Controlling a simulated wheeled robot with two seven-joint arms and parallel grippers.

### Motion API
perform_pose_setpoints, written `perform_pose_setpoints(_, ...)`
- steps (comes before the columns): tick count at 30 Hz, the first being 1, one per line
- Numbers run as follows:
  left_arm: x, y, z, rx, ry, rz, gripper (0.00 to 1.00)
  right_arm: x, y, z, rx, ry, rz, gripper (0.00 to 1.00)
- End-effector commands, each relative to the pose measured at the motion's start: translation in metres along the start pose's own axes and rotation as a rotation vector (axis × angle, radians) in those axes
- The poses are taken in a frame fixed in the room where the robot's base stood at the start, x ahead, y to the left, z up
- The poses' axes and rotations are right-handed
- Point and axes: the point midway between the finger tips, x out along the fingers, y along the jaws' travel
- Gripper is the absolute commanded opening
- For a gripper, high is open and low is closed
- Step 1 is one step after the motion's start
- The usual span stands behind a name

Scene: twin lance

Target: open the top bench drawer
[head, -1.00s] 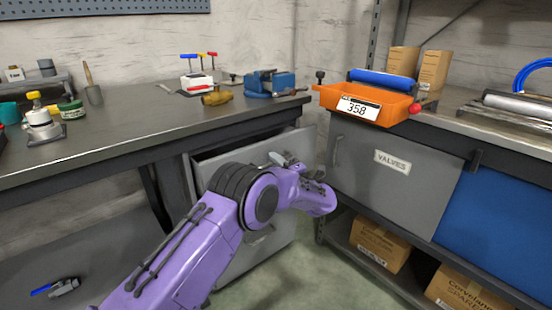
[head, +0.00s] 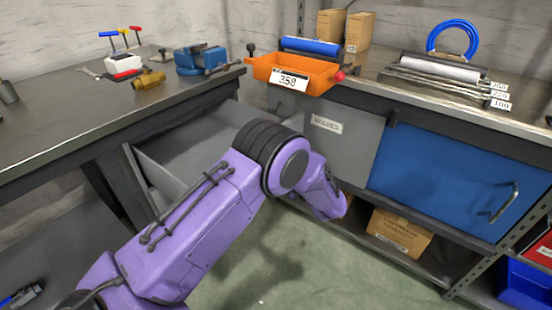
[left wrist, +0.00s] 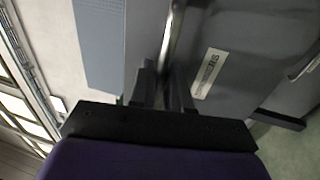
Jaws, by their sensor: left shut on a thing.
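The top bench drawer is pulled well out from under the bench top (head: 60,125). Its grey inside (head: 195,145) shows in the head view and looks empty where visible. My purple left arm covers most of its front. In the left wrist view, my left gripper (left wrist: 165,95) is shut on a metal bar handle (left wrist: 172,40), which stands in front of a grey panel. In the head view, the handle and left fingertips are hidden behind my arm. My right gripper is in neither view.
A grey panel labelled VALVES (head: 345,145) and a blue front (head: 445,180) stand to the right, close to my arm. An orange bin (head: 295,72) sits on the right-hand counter. Green floor (head: 310,260) is clear in front.

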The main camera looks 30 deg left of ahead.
Motion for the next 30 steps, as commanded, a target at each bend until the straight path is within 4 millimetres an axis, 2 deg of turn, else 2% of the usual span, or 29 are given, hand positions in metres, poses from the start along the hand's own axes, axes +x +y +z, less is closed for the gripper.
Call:
perform_pose_setpoints(10, 0.000, -0.001, -0.001, 0.002, 0.005, -0.001, 0.00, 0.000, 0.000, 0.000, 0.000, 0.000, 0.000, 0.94)
perform_pose_setpoints(11, 0.000, -0.001, -0.001, 0.001, 0.004, -0.001, 0.27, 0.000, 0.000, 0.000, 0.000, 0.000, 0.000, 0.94)
perform_pose_setpoints(12, -0.001, -0.001, -0.001, 0.001, 0.004, -0.001, 0.30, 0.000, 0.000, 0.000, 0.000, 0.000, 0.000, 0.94)
perform_pose_setpoints(20, -0.002, 0.000, 0.000, 0.000, 0.002, 0.000, 0.30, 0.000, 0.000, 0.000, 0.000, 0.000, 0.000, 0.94)
perform_pose_setpoints(23, -0.011, 0.000, 0.000, -0.001, 0.000, 0.001, 0.30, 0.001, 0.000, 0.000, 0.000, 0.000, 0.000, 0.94)
perform_pose_setpoints(30, -0.068, -0.001, 0.001, -0.001, -0.002, 0.001, 0.30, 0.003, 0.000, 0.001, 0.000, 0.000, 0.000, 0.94)
